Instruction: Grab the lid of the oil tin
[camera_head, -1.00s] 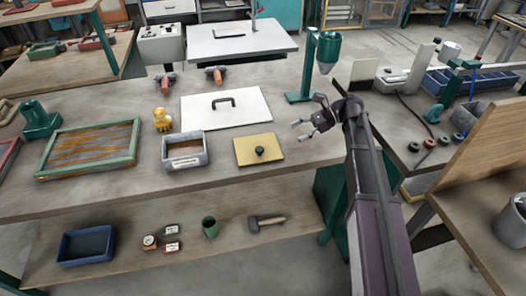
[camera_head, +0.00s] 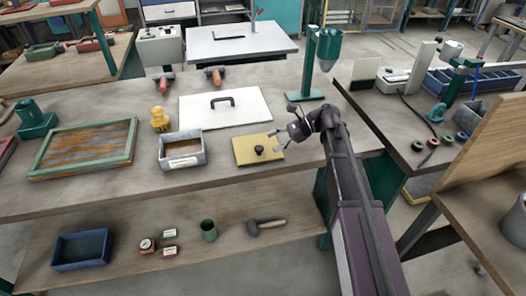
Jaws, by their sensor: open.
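A flat yellow lid (camera_head: 243,153) with a black knob (camera_head: 259,150) lies on the wooden bench. A small grey open tin (camera_head: 182,162) with a pale label and brown contents stands to its left. My gripper (camera_head: 275,140) is open and empty. Its fingertips are over the right part of the yellow lid, just up and right of the knob. I cannot tell how high above the lid they are.
A white panel with a black handle (camera_head: 235,113) lies behind the lid. A yellow figure-like object (camera_head: 159,119) and a green-framed tray (camera_head: 80,173) are to the left. A green stand (camera_head: 310,75) rises behind my gripper. Bare bench lies in front of the lid.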

